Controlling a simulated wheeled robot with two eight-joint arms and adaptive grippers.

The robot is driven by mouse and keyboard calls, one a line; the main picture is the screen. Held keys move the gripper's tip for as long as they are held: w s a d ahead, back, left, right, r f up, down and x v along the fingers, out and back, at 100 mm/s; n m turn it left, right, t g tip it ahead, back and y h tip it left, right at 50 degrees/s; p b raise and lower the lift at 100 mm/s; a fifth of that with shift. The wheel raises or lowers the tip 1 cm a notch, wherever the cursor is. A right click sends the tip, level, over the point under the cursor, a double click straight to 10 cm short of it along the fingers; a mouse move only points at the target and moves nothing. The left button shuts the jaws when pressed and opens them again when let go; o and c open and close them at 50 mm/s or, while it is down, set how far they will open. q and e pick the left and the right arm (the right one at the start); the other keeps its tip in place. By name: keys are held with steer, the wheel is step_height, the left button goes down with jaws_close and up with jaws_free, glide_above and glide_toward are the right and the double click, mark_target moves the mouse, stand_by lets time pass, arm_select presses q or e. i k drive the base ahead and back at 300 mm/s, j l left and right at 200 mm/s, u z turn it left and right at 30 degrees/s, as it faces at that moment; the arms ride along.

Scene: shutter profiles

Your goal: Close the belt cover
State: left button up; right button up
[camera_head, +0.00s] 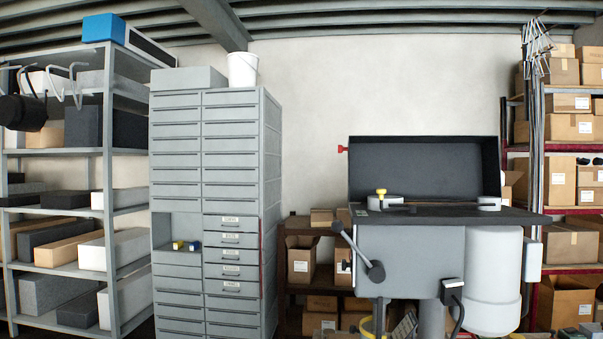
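The belt cover (425,168) is a dark box-like lid on top of the grey drill press (405,255). It stands open and raised upright at the back, with its hollow inside facing me. A red knob (342,149) sticks out at its left edge. Below it, the dark flat base of the belt housing (440,212) lies exposed, with light pulleys at the left (385,201) and right (489,204). Neither of my grippers is in view.
A lever handle with a dark knob (375,270) juts from the press's front left. A pale motor cylinder (493,265) hangs at its right. A grey drawer cabinet (215,200) stands left. Box shelves (540,170) stand right. The space above the cover is clear.

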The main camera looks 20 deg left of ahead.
mark_target(410, 167)
steer(key=k+j, duration=0.1)
steer(key=j, duration=0.25)
steer(key=k+j, duration=0.15)
steer(key=j, duration=0.2)
steer(key=k+j, duration=0.1)
steer(key=j, duration=0.25)
steer(key=k+j, duration=0.15)
steer(key=j, duration=0.25)
steer(key=k+l+z, duration=0.15)
steer(key=k, duration=0.5)
steer(key=i+j+z, duration=0.15)
steer(key=z, duration=1.95)
steer(key=j+z, duration=0.1)
steer(key=j, duration=1.55)
steer(key=k+j+z, duration=0.1)
steer(key=j, duration=1.5)
